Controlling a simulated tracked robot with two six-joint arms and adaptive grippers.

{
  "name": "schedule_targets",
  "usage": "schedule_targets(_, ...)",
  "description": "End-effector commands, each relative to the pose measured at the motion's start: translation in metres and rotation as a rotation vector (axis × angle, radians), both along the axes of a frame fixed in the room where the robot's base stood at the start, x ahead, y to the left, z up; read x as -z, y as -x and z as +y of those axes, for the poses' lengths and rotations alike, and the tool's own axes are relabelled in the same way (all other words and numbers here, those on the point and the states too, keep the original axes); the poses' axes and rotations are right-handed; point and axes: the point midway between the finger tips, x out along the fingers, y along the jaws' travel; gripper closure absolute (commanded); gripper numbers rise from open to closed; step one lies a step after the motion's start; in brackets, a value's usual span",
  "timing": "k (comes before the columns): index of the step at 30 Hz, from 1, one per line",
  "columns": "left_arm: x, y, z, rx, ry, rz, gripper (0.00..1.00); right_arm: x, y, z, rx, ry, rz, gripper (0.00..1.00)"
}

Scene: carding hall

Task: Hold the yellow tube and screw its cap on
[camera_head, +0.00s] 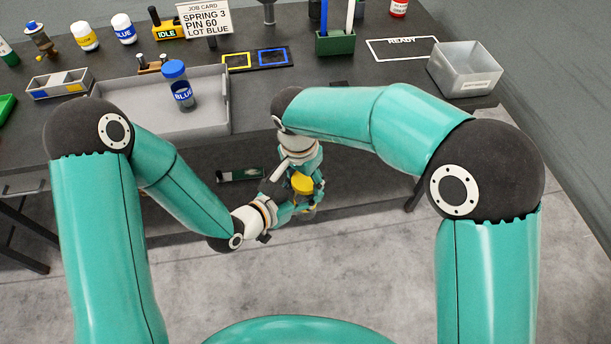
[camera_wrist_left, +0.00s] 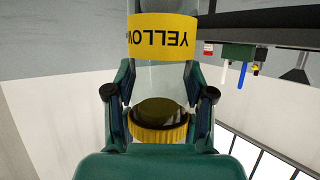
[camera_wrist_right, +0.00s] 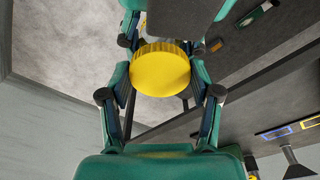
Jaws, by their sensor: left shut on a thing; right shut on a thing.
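The yellow tube (camera_wrist_left: 165,38) is clear with a yellow label, whose lettering is upside down in the left wrist view. My left gripper (camera_wrist_left: 160,88) is shut on its clear body. The ribbed yellow cap (camera_wrist_left: 160,130) shows at the tube's end near the lower edge of that view. In the right wrist view the cap (camera_wrist_right: 160,70) shows its round top between the fingers of my right gripper (camera_wrist_right: 160,80), shut on it. In the head view the cap (camera_head: 302,184) is where both grippers meet, in front of the bench. I cannot tell how tightly it is seated.
The bench (camera_head: 330,115) stands behind the grippers. On it are a grey tray (camera_head: 215,118) with a blue-capped tube (camera_head: 182,90), a grey bin (camera_head: 465,70), a green pen holder (camera_head: 335,43) and a job card (camera_head: 204,18). Open floor (camera_head: 350,270) lies below the grippers.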

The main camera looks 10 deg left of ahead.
Motion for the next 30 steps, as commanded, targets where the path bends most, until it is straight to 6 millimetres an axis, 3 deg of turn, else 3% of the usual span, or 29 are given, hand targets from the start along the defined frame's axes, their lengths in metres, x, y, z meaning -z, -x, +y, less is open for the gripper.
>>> schedule_targets(18,0.0006,0.0011,-0.0009,0.004,-0.001,0.002,1.0,0.0005,-0.0059,0.0012,1.461,-0.001,0.001,0.53)
schedule_targets(24,0.0008,0.0014,-0.0009,0.004,-0.001,0.003,1.0,0.0001,-0.0063,0.0008,1.7,-0.001,0.001,0.53)
schedule_targets(30,0.0009,0.0016,-0.001,0.005,-0.001,0.003,1.0,0.0,-0.0065,0.0008,1.719,-0.002,0.0,0.53)
